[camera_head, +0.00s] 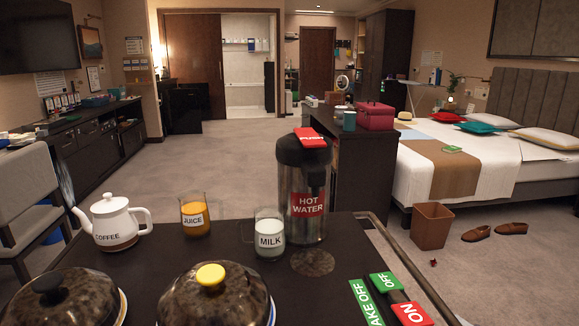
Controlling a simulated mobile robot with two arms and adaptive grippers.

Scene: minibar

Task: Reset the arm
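Neither of my grippers shows in the head view, and I see no part of my arms that I can be sure of. The dark tabletop (345,255) is in front of me. On it stand a white coffee pot (112,222), a glass of juice (195,217), a glass of milk (269,235) and a hot water dispenser (303,200) with a red push top. Two domed lids sit at the near edge, one with a black knob (60,298) and one with a yellow knob (215,298).
Green and red labelled switches (395,300) lie at the table's right. A chair (30,205) stands at the left. A brown bin (432,226), shoes (495,231) and a bed (450,170) are at the right. A dark cabinet (362,170) is behind the dispenser. Carpet (215,155) is clear beyond.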

